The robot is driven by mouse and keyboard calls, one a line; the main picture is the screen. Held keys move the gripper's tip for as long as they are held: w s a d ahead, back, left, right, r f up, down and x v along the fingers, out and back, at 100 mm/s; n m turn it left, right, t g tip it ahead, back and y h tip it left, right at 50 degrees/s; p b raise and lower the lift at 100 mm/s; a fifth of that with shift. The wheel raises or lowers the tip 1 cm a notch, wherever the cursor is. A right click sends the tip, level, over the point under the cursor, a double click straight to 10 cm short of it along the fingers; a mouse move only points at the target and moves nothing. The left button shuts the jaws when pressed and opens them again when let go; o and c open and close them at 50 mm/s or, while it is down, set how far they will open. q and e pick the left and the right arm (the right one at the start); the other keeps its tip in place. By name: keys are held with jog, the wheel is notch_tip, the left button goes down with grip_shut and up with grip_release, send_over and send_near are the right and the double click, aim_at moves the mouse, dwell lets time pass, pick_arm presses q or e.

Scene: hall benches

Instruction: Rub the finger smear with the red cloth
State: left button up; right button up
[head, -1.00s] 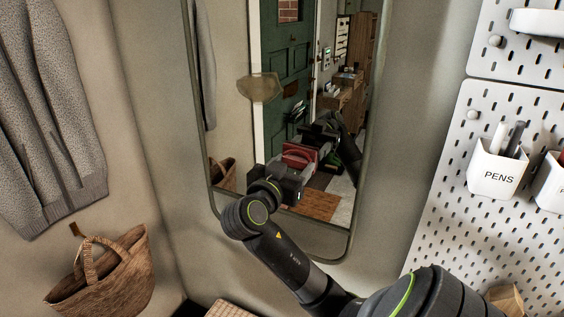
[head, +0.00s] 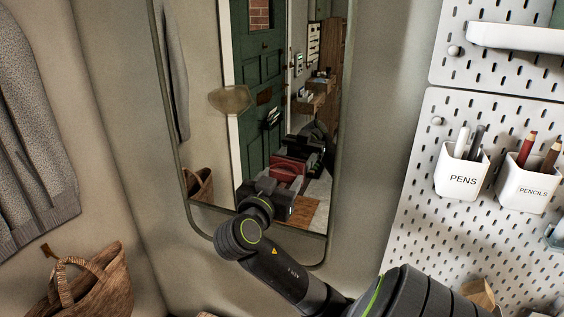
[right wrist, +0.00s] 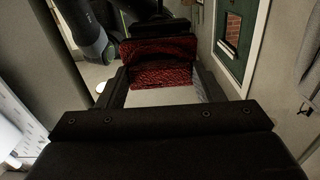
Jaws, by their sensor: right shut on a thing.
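The finger smear (head: 231,98) is a brownish patch on the tall wall mirror (head: 204,150), left of its middle. My right gripper (head: 284,194) is in front of the lower part of the mirror, below and right of the smear and apart from it. It is shut on the red cloth (right wrist: 160,76), which shows dark red and textured between the fingers in the right wrist view. In the head view the gripper hides most or all of the cloth; the red patch above it looks like its reflection. My left gripper is not in view.
A white pegboard (head: 400,215) at the right carries a pens cup (head: 462,180) and a pencils cup (head: 524,185). A grey coat (head: 35,150) and a woven basket (head: 95,290) hang at the left. The wall around the mirror is clear.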

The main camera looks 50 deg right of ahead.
jog(key=shift+w+a+b, duration=0.3)
jog(key=shift+w, duration=0.8)
jog(key=shift+w+a+b, duration=0.25)
jog(key=shift+w+a, duration=0.1)
jog(key=shift+w, duration=0.75)
jog(key=shift+w+a+b, duration=0.3)
jog(key=shift+w, duration=0.8)
jog(key=shift+w+a+b, duration=0.25)
jog(key=shift+w+b, duration=0.15)
jog(key=shift+w, duration=0.25)
jog(key=shift+w+a+f+b, duration=0.1)
jog(key=shift+w+a+b, duration=0.1)
jog(key=shift+w, duration=0.4)
jog(key=shift+w+a+b, duration=0.1)
jog(key=shift+w+b, duration=0.1)
jog(key=shift+w, duration=0.4)
jog(key=shift+s, duration=0.1)
jog(key=shift+a, duration=0.1)
jog(key=shift+b+v, duration=0.75)
jog(key=shift+v, duration=2.15)
